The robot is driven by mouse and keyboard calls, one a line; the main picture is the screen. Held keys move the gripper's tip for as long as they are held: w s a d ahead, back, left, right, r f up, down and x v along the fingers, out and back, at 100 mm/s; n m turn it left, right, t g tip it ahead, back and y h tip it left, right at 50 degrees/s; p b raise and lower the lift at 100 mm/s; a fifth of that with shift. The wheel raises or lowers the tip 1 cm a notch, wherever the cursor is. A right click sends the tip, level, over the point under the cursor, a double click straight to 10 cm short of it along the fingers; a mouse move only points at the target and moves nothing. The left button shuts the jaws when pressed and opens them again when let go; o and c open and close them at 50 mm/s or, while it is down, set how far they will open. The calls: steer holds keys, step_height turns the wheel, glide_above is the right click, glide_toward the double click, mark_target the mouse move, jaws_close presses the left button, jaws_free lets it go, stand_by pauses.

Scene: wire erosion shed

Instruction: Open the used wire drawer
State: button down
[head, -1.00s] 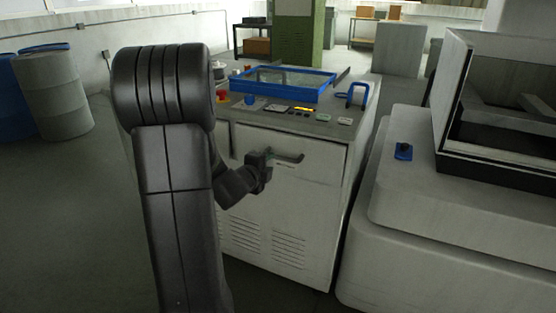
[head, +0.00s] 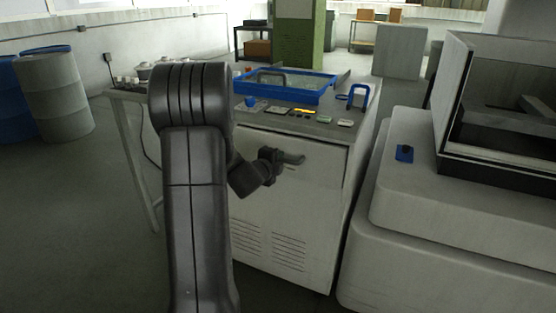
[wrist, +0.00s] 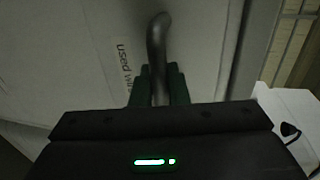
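The handle (wrist: 158,40) runs down between the fingers of my gripper (wrist: 160,88). The fingers look closed on it from both sides. In the head view my gripper (head: 274,162) covers the handle's left part. The drawer front looks nearly flush; any small gap is hard to tell.
A blue-rimmed tray (head: 285,95) and a blue handle-like loop (head: 357,96) are on the cabinet top. A large pale machine (head: 455,215) stands close on the right. A table (head: 125,95) stands behind my arm at left. Floor at left is clear before the drums (head: 50,95).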

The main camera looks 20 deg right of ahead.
steer(key=shift+a, duration=0.1)
steer(key=f+b+v, duration=0.1)
steer(key=f+v, duration=0.1)
steer(key=v, duration=0.8)
steer(key=f+b+v, duration=0.2)
steer(key=v, duration=0.9)
steer(key=shift+s+a+f+b, duration=0.3)
steer(key=shift+s+a, duration=0.1)
steer(key=shift+a, duration=0.1)
steer(key=c, duration=1.5)
jaws_free()
steer(key=shift+r, duration=0.1)
steer(key=p+v, duration=0.2)
steer(key=v, duration=1.1)
steer(key=shift+s+a, duration=0.25)
steer(key=b+x, duration=0.2)
steer(key=x, duration=1.2)
